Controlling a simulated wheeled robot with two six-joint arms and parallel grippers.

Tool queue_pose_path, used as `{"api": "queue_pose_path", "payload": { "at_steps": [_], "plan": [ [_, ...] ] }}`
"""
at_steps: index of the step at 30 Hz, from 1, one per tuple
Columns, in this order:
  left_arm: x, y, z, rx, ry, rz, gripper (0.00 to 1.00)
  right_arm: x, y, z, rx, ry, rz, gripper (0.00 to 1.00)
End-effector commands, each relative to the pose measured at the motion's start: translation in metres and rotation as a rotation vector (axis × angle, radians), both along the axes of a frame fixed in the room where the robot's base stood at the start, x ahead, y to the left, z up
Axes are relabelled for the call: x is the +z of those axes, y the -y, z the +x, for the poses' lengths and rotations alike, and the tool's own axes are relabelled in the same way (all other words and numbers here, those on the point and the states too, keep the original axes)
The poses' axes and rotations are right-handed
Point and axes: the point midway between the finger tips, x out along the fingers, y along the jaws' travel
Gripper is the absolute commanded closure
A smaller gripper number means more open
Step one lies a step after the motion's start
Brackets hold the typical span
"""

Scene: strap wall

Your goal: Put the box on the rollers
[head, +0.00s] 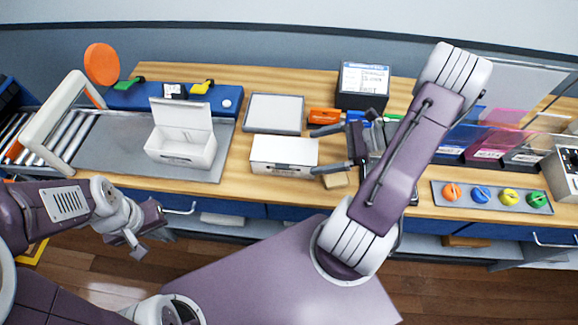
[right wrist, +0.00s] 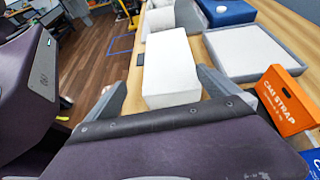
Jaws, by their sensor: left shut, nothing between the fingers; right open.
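A closed white box (head: 284,150) lies on the wooden counter; it also shows in the right wrist view (right wrist: 170,65). My right gripper (head: 328,150) is open at its right end, with one finger towards each long side; I cannot tell whether they touch. A second white box (head: 181,148) stands with its lid up on a grey mat (head: 118,160), left of the closed one. The metal rollers (head: 60,140) are at the far left, beside the mat. My left gripper (head: 136,243) is shut and empty, low in front of the counter.
A white arch (head: 62,115) spans the rollers. A grey-rimmed white tray (head: 274,113) lies behind the closed box. An orange strap carton (right wrist: 285,98) lies near my right gripper. A dark box with a label (head: 363,82) stands behind. Coloured knobs (head: 481,193) sit at the right.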

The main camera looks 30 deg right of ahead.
Motion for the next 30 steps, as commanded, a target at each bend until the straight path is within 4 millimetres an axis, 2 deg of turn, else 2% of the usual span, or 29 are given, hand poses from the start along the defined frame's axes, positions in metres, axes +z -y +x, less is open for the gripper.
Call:
{"api": "queue_pose_path", "payload": {
  "at_steps": [2,6,12,19,25,30],
  "plan": [
    [-0.007,0.0,0.0,0.0,0.0,0.0,1.0,-0.005,0.013,0.003,-0.073,0.009,0.047,0.0],
    [-0.018,0.0,0.0,0.0,0.0,0.0,1.0,-0.016,0.012,0.003,-0.068,0.01,0.046,0.0],
    [-0.018,0.0,0.0,0.0,0.0,0.0,1.0,-0.016,0.01,0.004,-0.064,0.009,0.043,0.0],
    [-0.013,0.0,0.0,0.0,0.0,0.0,1.0,-0.027,-0.016,0.019,-0.061,0.007,0.045,0.0],
    [-0.012,0.0,0.0,0.0,0.0,0.0,1.0,-0.031,-0.023,0.025,-0.062,0.007,0.044,0.0],
    [-0.004,0.0,0.0,0.0,0.0,0.0,1.0,-0.041,-0.046,0.042,-0.058,0.006,0.044,0.0]
  ]
}}
